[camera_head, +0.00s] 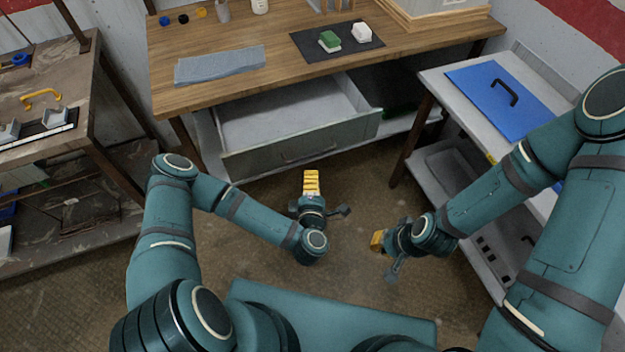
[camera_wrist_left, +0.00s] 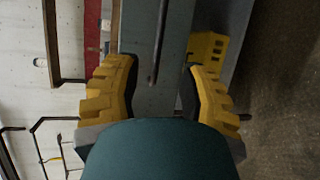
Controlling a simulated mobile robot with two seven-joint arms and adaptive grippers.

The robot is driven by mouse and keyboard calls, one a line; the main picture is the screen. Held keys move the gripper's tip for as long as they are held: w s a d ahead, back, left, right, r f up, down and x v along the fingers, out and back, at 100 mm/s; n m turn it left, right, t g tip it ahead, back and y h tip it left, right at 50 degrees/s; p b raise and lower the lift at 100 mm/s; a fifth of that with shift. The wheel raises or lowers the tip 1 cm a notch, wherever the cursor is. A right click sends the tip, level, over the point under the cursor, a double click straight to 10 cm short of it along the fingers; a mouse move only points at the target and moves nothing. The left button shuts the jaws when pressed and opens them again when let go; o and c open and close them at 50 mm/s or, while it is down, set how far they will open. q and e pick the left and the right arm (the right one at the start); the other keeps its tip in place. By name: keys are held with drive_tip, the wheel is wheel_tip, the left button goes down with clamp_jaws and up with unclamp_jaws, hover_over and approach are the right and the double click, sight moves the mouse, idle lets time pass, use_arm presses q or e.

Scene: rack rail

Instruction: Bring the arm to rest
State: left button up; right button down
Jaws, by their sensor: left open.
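My left gripper (camera_head: 311,176) is in front of the open grey drawer, with its yellow fingers pointing at the drawer front. In the left wrist view its two fingers (camera_wrist_left: 163,90) are spread apart with nothing between them. The drawer front with its dark bar handle (camera_wrist_left: 160,42) lies beyond the fingers, apart from them. My right gripper (camera_head: 378,240) hangs over the floor at the right, with its yellow fingers pointing left. Its fingers show nearly edge-on, so I cannot tell whether they are open.
The pulled-out drawer (camera_head: 285,120) looks empty and sits under the wooden workbench (camera_head: 215,50). A grey cart (camera_head: 455,78) with a blue panel (camera_head: 505,98) stands at the right, close to my right arm. A shelf unit (camera_head: 85,95) stands at the left. Open floor lies between.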

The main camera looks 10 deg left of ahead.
idle(0.3)
use_arm(q)
drive_tip(key=s+d+f+m+g+h, duration=0.35)
drive_tip(key=d+m+g+h, duration=0.35)
drive_tip(key=m, duration=0.6)
drive_tip(key=s+a+r+m+g, duration=0.3)
drive_tip(key=s+a+m+g, duration=0.3)
drive_tip(key=s, duration=0.4)
drive_tip(key=shift+a+g, duration=0.3)
drive_tip(key=shift+g, duration=0.2)
